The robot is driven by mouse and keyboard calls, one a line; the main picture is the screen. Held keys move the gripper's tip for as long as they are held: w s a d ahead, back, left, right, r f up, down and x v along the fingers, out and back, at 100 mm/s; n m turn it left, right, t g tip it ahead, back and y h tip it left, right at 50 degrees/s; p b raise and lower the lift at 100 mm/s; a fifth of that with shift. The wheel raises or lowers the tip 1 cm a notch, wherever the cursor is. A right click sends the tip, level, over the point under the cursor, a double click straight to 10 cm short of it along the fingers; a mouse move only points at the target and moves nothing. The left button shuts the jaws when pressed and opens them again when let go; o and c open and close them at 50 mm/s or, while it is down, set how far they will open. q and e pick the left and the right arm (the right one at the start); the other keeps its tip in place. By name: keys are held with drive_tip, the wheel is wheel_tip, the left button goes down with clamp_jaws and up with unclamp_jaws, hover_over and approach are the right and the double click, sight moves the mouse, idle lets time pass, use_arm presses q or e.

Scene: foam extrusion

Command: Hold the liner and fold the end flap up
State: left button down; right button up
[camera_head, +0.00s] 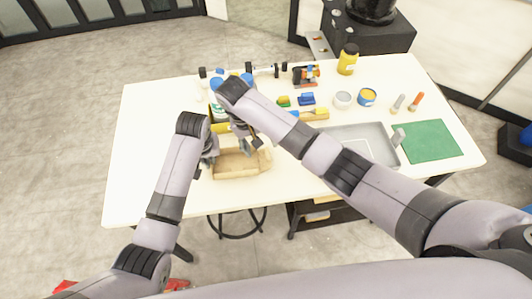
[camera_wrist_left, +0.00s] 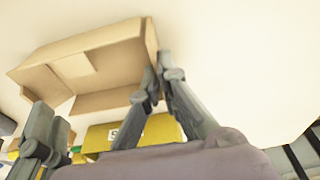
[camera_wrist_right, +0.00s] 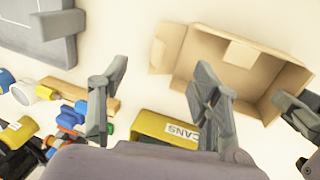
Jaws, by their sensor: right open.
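The liner looks like an open-topped tan cardboard box (camera_head: 240,163) near the table's front edge. It also shows in the left wrist view (camera_wrist_left: 85,62) and the right wrist view (camera_wrist_right: 235,65). My left gripper (camera_head: 212,152) is at its left end; in the left wrist view its fingers (camera_wrist_left: 160,75) pinch the end wall's edge. At the opposite end, a flap (camera_wrist_right: 167,48) leans outward. My right gripper (camera_wrist_right: 158,85) is open and empty, over the table beside the liner's back side. Part of the liner's left end is hidden by my left gripper.
A yellow bin marked CANS (camera_wrist_right: 165,130) stands behind the liner. A grey tray (camera_head: 385,150) and green mat (camera_head: 430,141) lie to the right. Blocks, a white cup (camera_head: 343,99) and a yellow jar (camera_head: 348,60) are farther back. The table's left side is clear.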

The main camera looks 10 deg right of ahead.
sight(262, 158)
drive_tip(key=shift+c, duration=0.5)
drive_tip(key=shift+c, duration=0.6)
drive_tip(key=shift+d+n, duration=0.35)
drive_tip(key=shift+n, duration=0.65)
drive_tip(key=shift+c, duration=1.3)
drive_tip(key=n, duration=0.1)
drive_tip(key=d+n+y, duration=0.1)
drive_tip(key=n, duration=0.1)
drive_tip(key=shift+d, duration=0.1)
drive_tip(key=shift+c, duration=1.4)
drive_tip(key=n, duration=0.2)
drive_tip(key=d+n, duration=0.1)
drive_tip(key=n, duration=0.1)
drive_tip(key=shift+d+r+y, duration=0.15)
drive_tip(key=shift+y, duration=0.15)
drive_tip(key=shift+c, duration=1.3)
drive_tip(key=n, duration=0.2)
drive_tip(key=d+n, duration=0.1)
drive_tip(key=n, duration=0.2)
drive_tip(key=shift+d+r+n+y, duration=0.3)
drive_tip(key=shift+d+y, duration=0.05)
drive_tip(key=shift+y, duration=0.05)
clamp_jaws()
drive_tip(key=shift+d+f+n+y, duration=0.2)
drive_tip(key=shift+f+n, duration=0.65)
drive_tip(key=shift+f, duration=1)
drive_tip(key=shift+d+f+n+y, duration=0.1)
drive_tip(key=shift+d+f+n, duration=0.2)
drive_tip(key=shift+f+n, duration=1.05)
